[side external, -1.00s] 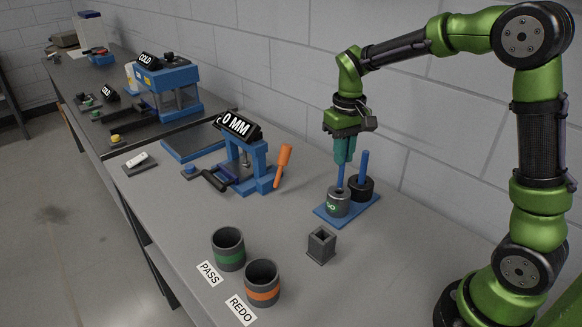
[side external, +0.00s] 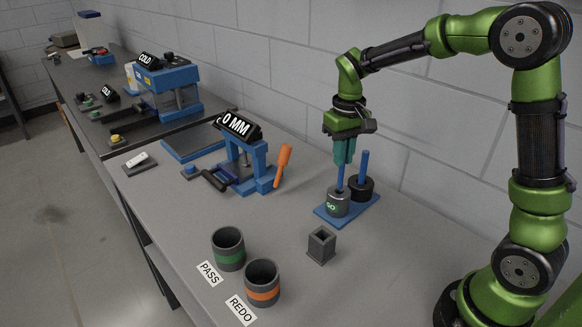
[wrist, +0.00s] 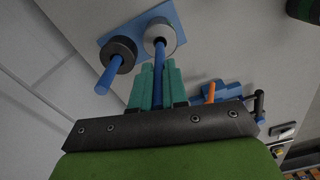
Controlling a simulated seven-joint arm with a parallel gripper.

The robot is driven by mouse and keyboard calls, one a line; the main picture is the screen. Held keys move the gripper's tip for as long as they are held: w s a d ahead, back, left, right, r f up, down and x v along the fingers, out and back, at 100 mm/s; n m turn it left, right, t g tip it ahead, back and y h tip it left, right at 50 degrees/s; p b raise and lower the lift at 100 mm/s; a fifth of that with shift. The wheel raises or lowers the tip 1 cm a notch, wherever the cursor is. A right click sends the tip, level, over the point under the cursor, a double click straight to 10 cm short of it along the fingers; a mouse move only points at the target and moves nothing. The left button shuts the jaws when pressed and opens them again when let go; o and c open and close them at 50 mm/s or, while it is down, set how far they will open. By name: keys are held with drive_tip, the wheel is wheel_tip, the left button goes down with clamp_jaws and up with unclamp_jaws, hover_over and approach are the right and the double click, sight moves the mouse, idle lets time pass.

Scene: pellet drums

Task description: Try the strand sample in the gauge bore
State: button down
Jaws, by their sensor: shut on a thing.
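My gripper (side external: 344,162) is shut on a blue rod (side external: 340,178), upright above the grey cylinder marked GO (side external: 337,203). The rod's lower end meets the top of this cylinder; I cannot tell how deep it goes in. In the wrist view the rod (wrist: 160,58) runs from the pale cylinder top to between my teal fingers. A black cylinder (side external: 361,190) stands just behind, with a similar blue rod (side external: 364,165) upright in it. Both cylinders stand on a blue plate (side external: 328,217). I cannot tell which rod is the strand sample.
A square grey holder (side external: 321,246) stands in front, empty as far as I see. Green-banded PASS (side external: 228,249) and orange-banded REDO (side external: 262,284) cups stand at the front. A blue press (side external: 252,165) with a 0 MM display and an orange handle (side external: 283,166) is to the left.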

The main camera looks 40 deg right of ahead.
sight(340, 188)
drive_tip(key=shift+f, duration=3.5)
idle(1.0)
